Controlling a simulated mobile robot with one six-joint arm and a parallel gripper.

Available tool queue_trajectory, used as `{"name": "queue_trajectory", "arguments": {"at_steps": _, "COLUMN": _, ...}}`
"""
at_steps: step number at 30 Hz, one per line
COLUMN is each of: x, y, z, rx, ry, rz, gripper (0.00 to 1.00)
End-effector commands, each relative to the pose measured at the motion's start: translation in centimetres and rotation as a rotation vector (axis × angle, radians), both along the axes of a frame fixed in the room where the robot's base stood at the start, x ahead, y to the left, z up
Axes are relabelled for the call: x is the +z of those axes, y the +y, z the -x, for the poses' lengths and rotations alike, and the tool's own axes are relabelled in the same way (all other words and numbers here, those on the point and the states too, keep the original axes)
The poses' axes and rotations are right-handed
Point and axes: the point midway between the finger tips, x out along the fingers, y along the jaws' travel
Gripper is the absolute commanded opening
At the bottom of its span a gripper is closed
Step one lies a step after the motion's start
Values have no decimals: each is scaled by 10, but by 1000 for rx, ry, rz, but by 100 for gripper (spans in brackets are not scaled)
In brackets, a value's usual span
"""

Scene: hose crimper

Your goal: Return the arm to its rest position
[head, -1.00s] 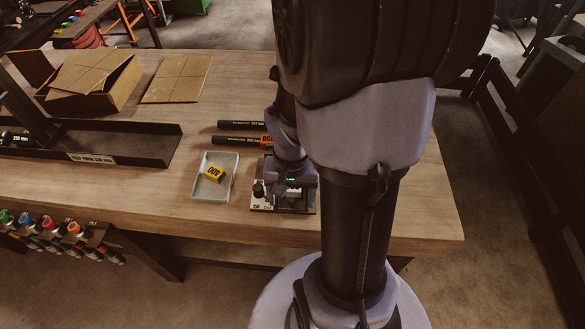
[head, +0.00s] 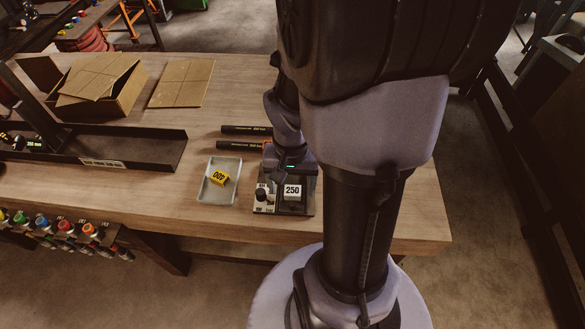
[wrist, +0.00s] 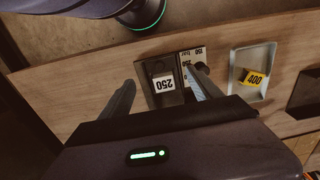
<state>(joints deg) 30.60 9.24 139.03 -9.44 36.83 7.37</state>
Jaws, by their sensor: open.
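My gripper (wrist: 158,100) is open, with its two fingers spread and nothing between them in the wrist view. In the head view my arm covers much of the right side, and my gripper (head: 283,178) hangs over the back of a small dark fixture (head: 300,209) near the table's front edge. A white block marked 250 (head: 292,192) sits on that fixture, and it also shows in the wrist view (wrist: 163,84). The block is apart from the fingers as far as I can see.
A grey tray (head: 207,197) left of the fixture holds a yellow block marked 400 (head: 219,178). Two dark hoses (head: 240,145) lie behind. A black channel (head: 150,146), an open cardboard box (head: 105,95) and flat cardboard (head: 182,83) are further left. Coloured-handled tools hang at the front left.

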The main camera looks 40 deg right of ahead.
Motion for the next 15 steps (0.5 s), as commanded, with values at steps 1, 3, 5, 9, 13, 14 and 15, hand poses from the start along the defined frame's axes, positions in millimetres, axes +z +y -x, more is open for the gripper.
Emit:
{"name": "queue_trajectory", "arguments": {"at_steps": 1, "x": 9, "y": 0, "z": 0, "rx": 0, "ry": -1, "rz": 1, "gripper": 73}}
{"name": "queue_trajectory", "arguments": {"at_steps": 3, "x": 14, "y": 0, "z": 0, "rx": 0, "ry": -1, "rz": 1, "gripper": 73}}
{"name": "queue_trajectory", "arguments": {"at_steps": 5, "x": 14, "y": 0, "z": 0, "rx": 1, "ry": -1, "rz": 1, "gripper": 73}}
{"name": "queue_trajectory", "arguments": {"at_steps": 9, "x": 12, "y": 0, "z": 0, "rx": 1, "ry": 0, "rz": 0, "gripper": 73}}
{"name": "queue_trajectory", "arguments": {"at_steps": 13, "x": 12, "y": 0, "z": 0, "rx": 1, "ry": 0, "rz": 0, "gripper": 73}}
{"name": "queue_trajectory", "arguments": {"at_steps": 14, "x": 12, "y": 0, "z": 0, "rx": 1, "ry": 0, "rz": 0, "gripper": 73}}
{"name": "queue_trajectory", "arguments": {"at_steps": 15, "x": 12, "y": 0, "z": 0, "rx": 1, "ry": -1, "rz": 1, "gripper": 73}}
